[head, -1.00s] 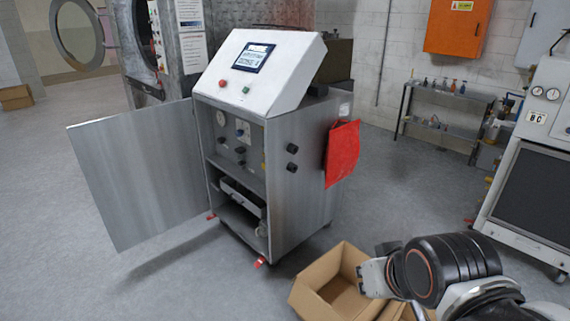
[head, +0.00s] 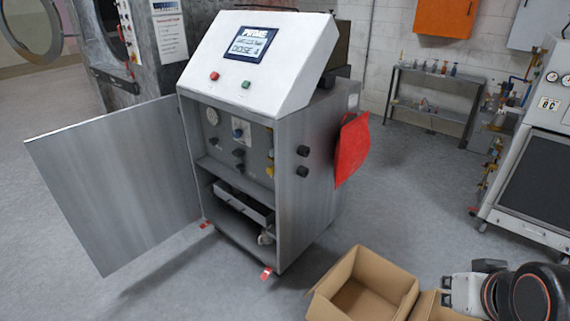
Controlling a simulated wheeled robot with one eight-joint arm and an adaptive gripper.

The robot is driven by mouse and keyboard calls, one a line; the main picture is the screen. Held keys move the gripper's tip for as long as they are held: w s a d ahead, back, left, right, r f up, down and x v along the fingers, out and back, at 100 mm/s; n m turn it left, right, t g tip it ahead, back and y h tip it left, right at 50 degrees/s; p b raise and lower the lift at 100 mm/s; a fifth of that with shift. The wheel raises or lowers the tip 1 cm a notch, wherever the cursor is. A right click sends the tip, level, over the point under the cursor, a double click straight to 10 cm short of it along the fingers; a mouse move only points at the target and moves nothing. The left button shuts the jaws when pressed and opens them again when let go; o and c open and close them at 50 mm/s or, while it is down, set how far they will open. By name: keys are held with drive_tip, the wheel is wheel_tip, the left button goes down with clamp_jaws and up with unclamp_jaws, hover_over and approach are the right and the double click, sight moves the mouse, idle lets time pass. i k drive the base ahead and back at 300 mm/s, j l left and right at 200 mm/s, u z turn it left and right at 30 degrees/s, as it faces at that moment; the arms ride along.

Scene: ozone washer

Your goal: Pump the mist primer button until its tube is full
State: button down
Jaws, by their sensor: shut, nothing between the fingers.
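The washer cabinet (head: 307,220) stands with its door (head: 115,185) swung open to the left. Inside is a grey control panel (head: 258,160) with a round gauge, a blue part (head: 237,128) on a white plate, dark knobs and a yellow part. I cannot tell which of these is the mist primer button, or make out its tube or fill level. The screen (head: 249,46) shows "PRIME" and a line reading like "DOSE 4". My gripper (head: 452,290) is at the lower right, shut and empty, well apart from the cabinet.
An open cardboard box (head: 372,268) stands on the floor between the cabinet and my arm, with another box partly visible beside it. A red cloth-like item (head: 352,148) hangs on the cabinet's right side. A shelf with bottles (head: 430,92) stands behind. Floor between shelf and boxes is clear.

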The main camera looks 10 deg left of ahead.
sight(270, 170)
drive_tip(key=i+j+z, duration=0.1)
drive_tip(key=j, duration=0.6)
drive_tip(key=i+j, duration=0.15)
drive_tip(key=j, duration=0.55)
drive_tip(key=i+j+z, duration=0.15)
drive_tip(key=j, duration=0.55)
drive_tip(key=k, duration=0.05)
